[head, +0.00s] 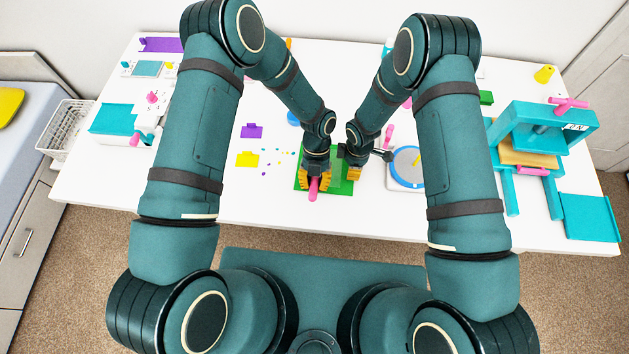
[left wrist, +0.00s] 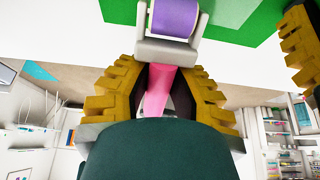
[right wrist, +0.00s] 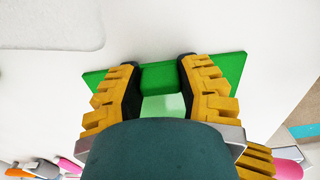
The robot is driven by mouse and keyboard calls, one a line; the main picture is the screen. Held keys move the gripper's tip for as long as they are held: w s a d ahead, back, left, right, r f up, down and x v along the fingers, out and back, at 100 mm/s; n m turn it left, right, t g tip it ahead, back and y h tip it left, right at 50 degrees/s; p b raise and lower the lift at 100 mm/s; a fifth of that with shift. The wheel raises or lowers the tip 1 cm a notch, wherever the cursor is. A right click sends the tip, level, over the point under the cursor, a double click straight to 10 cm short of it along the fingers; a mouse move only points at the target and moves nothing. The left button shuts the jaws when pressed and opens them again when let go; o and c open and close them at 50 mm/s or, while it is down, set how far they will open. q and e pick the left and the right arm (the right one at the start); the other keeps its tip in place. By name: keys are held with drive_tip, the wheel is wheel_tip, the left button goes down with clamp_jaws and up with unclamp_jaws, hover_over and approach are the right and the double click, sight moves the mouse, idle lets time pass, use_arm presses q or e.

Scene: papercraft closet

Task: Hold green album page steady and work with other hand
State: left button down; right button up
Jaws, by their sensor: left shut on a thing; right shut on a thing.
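The green album page (head: 338,187) lies flat on the white table in front of me. My right gripper (head: 354,173) is shut on a raised green part of the page (right wrist: 160,76), with its fingers on either side. A pale green patch (right wrist: 165,106) shows between them. My left gripper (head: 316,176) is shut on the pink handle (left wrist: 158,90) of a roller tool. The tool's purple roller (left wrist: 174,18) is over the page in the left wrist view; whether it touches the page is unclear. The grippers are close side by side, and hide much of the page.
Small coloured scraps, a yellow piece (head: 247,160) and a purple piece (head: 252,131) lie left of the page. A round blue-rimmed disc (head: 407,184) lies close on the right. A teal press (head: 543,128) stands farther right. The table's front strip is clear.

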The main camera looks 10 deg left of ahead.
use_arm(q)
drive_tip(key=shift+f, duration=0.85)
drive_tip(key=shift+w+r, duration=0.1)
drive_tip(key=shift+w, duration=2.15)
drive_tip(key=shift+w+d, duration=0.1)
drive_tip(key=shift+w, duration=2.15)
drive_tip(key=shift+s+f, duration=0.15)
drive_tip(key=shift+s, duration=2.1)
drive_tip(key=shift+s+f, duration=0.1)
drive_tip(key=shift+s, duration=2.15)
drive_tip(key=shift+w+r, duration=0.1)
drive_tip(key=shift+w, duration=4.4)
